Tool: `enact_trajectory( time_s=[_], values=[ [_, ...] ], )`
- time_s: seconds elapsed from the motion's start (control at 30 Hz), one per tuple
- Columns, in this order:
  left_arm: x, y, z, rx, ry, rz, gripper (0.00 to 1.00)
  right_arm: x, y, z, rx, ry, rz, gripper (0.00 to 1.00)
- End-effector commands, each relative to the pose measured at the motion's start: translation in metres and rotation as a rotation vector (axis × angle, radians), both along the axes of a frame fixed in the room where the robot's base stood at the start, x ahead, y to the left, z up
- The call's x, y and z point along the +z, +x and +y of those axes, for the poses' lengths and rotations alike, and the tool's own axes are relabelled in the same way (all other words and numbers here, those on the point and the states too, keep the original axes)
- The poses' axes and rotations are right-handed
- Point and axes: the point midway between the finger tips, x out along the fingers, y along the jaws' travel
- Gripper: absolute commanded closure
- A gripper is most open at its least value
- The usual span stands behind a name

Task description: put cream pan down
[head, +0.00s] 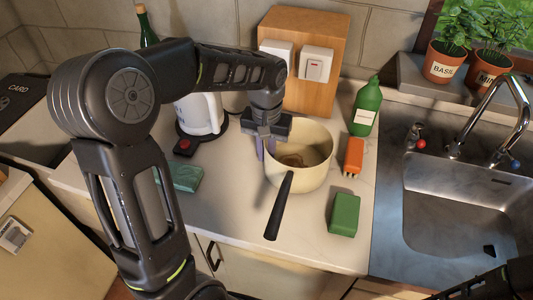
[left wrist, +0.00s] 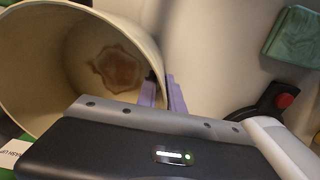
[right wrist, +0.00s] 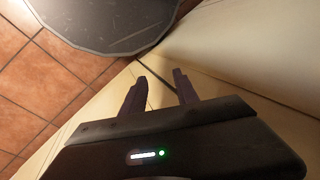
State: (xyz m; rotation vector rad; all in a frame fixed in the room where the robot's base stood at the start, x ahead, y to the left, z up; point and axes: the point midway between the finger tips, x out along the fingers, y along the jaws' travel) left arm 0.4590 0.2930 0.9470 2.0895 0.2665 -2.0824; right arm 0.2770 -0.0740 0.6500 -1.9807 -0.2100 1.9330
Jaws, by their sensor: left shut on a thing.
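The cream pan (head: 312,176) is upright at the middle of the counter, its dark handle (head: 279,205) toward the front. It has a brown stain inside, which also shows in the left wrist view, where the pan (left wrist: 30,60) fills the upper left. My left gripper (head: 265,152) is shut on the pan's left wall, with its purple fingers (left wrist: 162,88) on either side of the rim. I cannot tell whether the pan's base touches the counter (head: 235,225). My right gripper (right wrist: 160,78) is open and empty, away from the pan, above the floor near pale cabinet surfaces.
The sink (head: 470,210) is farther right. A white kettle (head: 200,113) and a teal cloth or sponge (head: 183,176) are left. A wooden socket box (head: 343,40) stands behind.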

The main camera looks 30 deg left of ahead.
Motion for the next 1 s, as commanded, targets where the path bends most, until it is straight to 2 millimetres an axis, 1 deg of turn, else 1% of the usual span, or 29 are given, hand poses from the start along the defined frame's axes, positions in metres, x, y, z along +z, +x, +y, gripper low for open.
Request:
enact_trajectory(
  time_s=[0.13,0.17,0.4,0.67,0.77,0.87,1.0],
  values=[
    [-0.003,0.001,0.0,0.0,0.0,-0.002,1.0,-0.003,0.0,0.0,0.0,0.0,0.0,0.64],
    [-0.003,0.0,0.0,0.0,0.0,0.0,0.87,-0.002,0.0,0.0,0.0,0.0,0.0,0.64],
    [-0.002,0.0,0.0,0.0,0.0,0.0,0.67,-0.002,0.0,0.0,0.0,0.0,-0.001,0.64],
    [-0.002,0.0,0.0,0.0,0.0,0.0,0.67,-0.001,0.0,0.0,0.0,0.0,-0.001,0.64],
    [0.003,0.0,0.0,0.0,0.0,-0.001,0.67,0.002,0.0,0.0,0.0,-0.001,0.0,0.64],
    [0.014,0.0,0.0,0.0,0.0,-0.001,0.67,0.01,-0.001,-0.001,-0.001,-0.003,0.003,0.64],
    [0.039,0.0,0.0,0.0,0.001,-0.002,0.67,0.028,-0.003,-0.001,-0.002,-0.007,0.009,0.64]
  ],
)
